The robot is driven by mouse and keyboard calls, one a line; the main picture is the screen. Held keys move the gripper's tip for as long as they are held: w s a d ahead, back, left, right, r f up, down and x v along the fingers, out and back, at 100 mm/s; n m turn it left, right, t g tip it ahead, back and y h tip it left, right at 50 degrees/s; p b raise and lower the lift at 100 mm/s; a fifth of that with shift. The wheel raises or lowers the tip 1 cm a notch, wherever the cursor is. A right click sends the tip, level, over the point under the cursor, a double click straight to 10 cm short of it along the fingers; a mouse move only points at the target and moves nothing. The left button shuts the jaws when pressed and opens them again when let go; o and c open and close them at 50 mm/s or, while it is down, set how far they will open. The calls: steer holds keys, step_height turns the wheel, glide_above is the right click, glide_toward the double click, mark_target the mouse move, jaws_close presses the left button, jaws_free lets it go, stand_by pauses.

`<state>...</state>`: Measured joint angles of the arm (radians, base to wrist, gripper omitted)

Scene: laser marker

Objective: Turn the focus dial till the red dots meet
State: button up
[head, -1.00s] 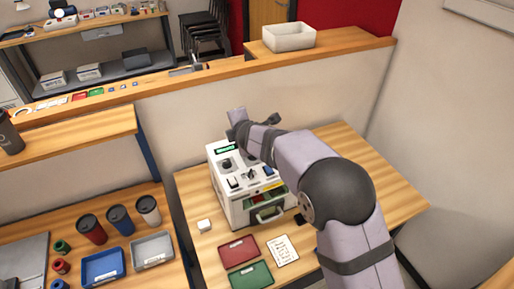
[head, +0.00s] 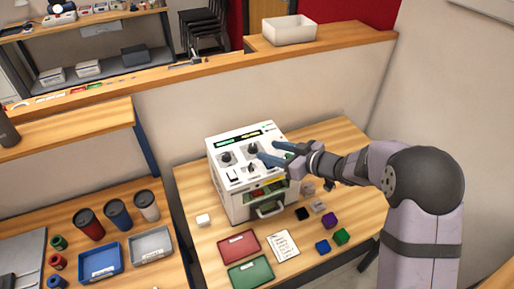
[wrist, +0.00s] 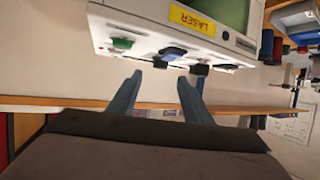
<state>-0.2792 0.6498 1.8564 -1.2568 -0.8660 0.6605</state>
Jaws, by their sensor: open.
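The white laser marker (head: 228,204) stands on the wooden table. Its sloped top has a dark round dial (head: 227,158) at the left, another dark knob (head: 250,151) near the middle and smaller switches in front. I cannot tell which is the focus dial. My gripper (head: 268,152) is open and empty, its blue-grey fingers at the right side of this panel. In the wrist view, the open fingertips (wrist: 160,77) point at the panel, with a blue control (wrist: 172,53) and a black one (wrist: 199,69) just beyond. The red dots cannot be made out.
A red tray (head: 238,246), a green tray (head: 250,272) and a written card (head: 282,246) lie in front of the machine. Several small coloured blocks, including a purple one (head: 329,220), lie to the right. A low partition wall stands behind.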

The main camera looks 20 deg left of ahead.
mark_target(254, 146)
steer(key=shift+p+x, duration=1.15)
steer(key=shift+x, duration=2.45)
steer(key=shift+c, duration=0.7)
steer(key=c, duration=0.9)
